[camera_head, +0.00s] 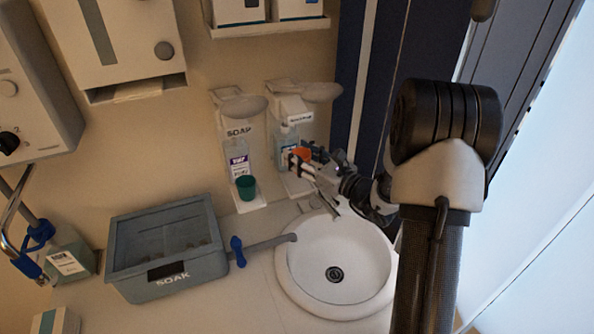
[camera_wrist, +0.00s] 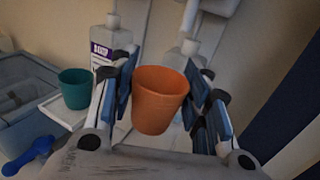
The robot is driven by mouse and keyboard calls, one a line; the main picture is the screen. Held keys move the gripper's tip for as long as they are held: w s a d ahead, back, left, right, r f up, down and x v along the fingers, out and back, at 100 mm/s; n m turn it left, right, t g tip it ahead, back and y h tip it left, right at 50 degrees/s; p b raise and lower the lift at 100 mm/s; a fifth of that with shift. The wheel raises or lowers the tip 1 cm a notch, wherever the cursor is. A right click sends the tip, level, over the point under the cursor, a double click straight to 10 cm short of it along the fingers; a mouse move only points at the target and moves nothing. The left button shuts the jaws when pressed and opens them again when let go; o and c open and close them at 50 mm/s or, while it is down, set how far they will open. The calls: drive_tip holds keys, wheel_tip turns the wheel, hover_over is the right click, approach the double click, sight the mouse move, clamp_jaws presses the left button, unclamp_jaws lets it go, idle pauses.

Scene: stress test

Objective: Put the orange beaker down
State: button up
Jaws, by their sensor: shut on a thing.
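The orange beaker (camera_head: 302,153) is in my gripper (camera_head: 297,163), in front of the right-hand wall dispenser in the head view. In the wrist view the orange beaker (camera_wrist: 158,98) sits between the blue-padded fingers of my gripper (camera_wrist: 160,90), with its rim up and slightly tilted. The gripper is shut on it. The beaker is held in the air in front of the dispensers. Its underside is hidden in both views.
A green beaker (camera_head: 246,187) stands on the white ledge (camera_head: 245,207) under the left dispenser bottle (camera_head: 238,160). A round sink (camera_head: 300,285) lies below my arm. A grey SOAK tub (camera_head: 170,290) stands left of it. A blue-handled tap (camera_head: 262,245) lies between them.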

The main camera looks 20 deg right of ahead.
drive_tip(key=shift+w, duration=1.05)
drive_tip(key=shift+w+f+b, duration=0.25)
drive_tip(key=shift+f+b, duration=0.1)
drive_tip(key=shift+f, duration=0.8)
drive_tip(key=shift+d+f, duration=0.1)
drive_tip(key=shift+f, duration=0.7)
drive_tip(key=f, duration=0.1)
drive_tip(key=f+b, duration=0.1)
drive_tip(key=f, duration=0.1)
drive_tip(key=shift+w+f, duration=0.1)
drive_tip(key=shift+w, duration=0.15)
drive_tip(key=shift+s, duration=0.1)
drive_tip(key=shift+f+b, duration=0.1)
drive_tip(key=shift+b, duration=0.2)
drive_tip(key=o, duration=1.1)
